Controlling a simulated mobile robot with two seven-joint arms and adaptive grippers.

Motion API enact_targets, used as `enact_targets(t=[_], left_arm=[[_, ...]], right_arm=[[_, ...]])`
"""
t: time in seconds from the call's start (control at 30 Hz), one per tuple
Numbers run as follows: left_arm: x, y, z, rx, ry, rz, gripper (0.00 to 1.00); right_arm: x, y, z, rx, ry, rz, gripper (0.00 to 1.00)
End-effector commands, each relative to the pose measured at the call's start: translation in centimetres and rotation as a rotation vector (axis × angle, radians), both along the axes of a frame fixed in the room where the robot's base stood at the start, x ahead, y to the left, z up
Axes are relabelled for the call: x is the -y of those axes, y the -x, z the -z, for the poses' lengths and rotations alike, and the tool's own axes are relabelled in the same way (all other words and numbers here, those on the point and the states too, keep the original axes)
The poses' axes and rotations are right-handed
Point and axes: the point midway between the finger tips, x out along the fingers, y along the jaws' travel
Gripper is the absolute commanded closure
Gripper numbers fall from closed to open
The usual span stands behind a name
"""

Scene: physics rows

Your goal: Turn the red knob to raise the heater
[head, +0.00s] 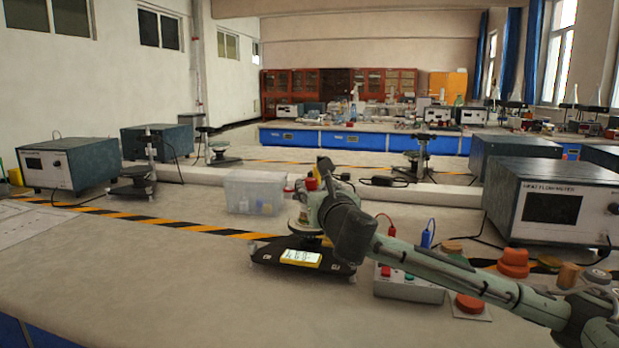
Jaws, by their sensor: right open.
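A heater stand has a black base (264,257) with a yellow-edged label on it, at the middle of the bench. Its round pale plate (298,222) shows partly behind my arm. A small red knob (311,184) shows at the top of the stand, close to my gripper. My right gripper (316,187) reaches in from the right and is open around or beside the knob; I cannot tell whether it touches. My arm's wrist hides much of the stand. My left gripper is not in view.
A clear plastic box (254,193) stands just left of the stand. A grey button box (408,289) and a red button (468,304) lie right, near my forearm. A heat flowmeter (552,208) stands at right. The bench's left front is clear.

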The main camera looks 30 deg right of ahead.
Motion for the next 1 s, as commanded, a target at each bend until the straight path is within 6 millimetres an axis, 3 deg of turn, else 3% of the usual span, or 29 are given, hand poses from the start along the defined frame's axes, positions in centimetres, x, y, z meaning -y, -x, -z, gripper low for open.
enact_targets(t=[0.07, 0.3, 0.67, 1.0], left_arm=[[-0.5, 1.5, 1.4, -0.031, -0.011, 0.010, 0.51], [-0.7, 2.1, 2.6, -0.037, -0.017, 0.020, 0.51], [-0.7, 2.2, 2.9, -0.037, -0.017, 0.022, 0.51], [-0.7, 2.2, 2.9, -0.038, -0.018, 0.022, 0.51]], right_arm=[[0.6, -1.3, -0.2, 0.003, -0.004, 0.003, 0.54], [1.7, -4.3, -0.1, 0.001, -0.002, 0.001, 0.54], [2.0, -5.0, -0.1, 0.001, 0.000, 0.000, 0.54], [2.0, -5.0, 0.0, 0.001, 0.000, 0.000, 0.94]])
